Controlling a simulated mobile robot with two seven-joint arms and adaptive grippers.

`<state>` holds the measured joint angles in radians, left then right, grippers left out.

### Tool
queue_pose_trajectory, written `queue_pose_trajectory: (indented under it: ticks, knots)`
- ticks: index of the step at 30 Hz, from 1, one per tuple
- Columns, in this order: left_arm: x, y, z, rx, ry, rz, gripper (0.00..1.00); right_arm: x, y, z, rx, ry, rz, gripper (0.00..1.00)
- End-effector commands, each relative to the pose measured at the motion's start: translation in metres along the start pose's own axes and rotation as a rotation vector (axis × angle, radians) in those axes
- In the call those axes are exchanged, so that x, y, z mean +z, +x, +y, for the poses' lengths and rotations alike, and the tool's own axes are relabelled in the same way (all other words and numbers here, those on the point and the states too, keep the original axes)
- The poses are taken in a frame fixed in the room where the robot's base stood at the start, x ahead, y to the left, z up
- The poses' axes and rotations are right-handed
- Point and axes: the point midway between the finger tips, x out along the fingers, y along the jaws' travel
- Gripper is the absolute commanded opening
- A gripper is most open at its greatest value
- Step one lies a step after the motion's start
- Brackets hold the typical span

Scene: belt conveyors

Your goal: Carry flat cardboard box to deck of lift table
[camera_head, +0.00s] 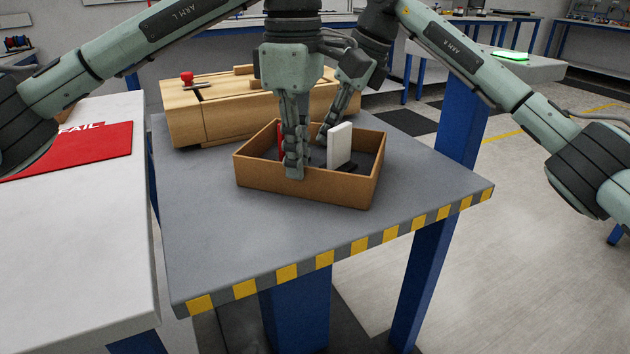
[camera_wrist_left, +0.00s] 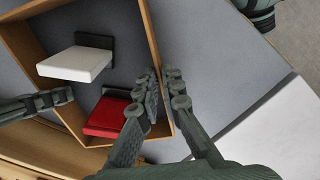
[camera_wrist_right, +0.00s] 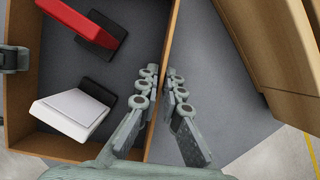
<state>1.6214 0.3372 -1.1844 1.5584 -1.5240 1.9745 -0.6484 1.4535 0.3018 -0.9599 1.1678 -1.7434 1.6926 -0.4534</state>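The flat cardboard box (camera_head: 330,191) is an open, shallow tray over the grey deck (camera_head: 215,245) of the lift table. It appears to rest level there; its underside is hidden. It holds a white block (camera_head: 340,147) and a red block (camera_wrist_left: 106,117), the red one mostly hidden in the head view. My left gripper (camera_head: 293,165) straddles the near wall, and the left wrist view shows its fingers closed about that wall (camera_wrist_left: 163,98). My right gripper (camera_head: 325,132) is at the far wall, its fingers closed about it in the right wrist view (camera_wrist_right: 160,75).
A wooden case (camera_head: 200,115) with a red knob stands on the deck behind the box. A white table (camera_head: 90,240) with a red panel (camera_head: 95,150) is at the left. The deck's front, with its yellow-and-black edge (camera_head: 325,260), is clear.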

Motion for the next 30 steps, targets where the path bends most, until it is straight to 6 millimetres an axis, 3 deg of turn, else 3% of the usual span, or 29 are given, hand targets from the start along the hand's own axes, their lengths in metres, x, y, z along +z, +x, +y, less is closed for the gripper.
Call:
queue_pose_trajectory:
  ticks: [4, 15, 30]
  knots:
    - [0.0, -0.002, 0.0, 0.0, 0.0, 0.0, 0.26, 0.001, -0.002, 0.0, 0.0, 0.0, 0.0, 0.26]
    - [0.0, -0.008, 0.001, 0.002, -0.001, 0.0, 0.26, 0.001, -0.002, 0.0, 0.001, 0.0, 0.0, 0.26]
    - [0.0, -0.103, 0.001, 0.003, -0.002, 0.002, 0.26, 0.001, -0.002, 0.0, 0.001, 0.0, 0.0, 0.26]
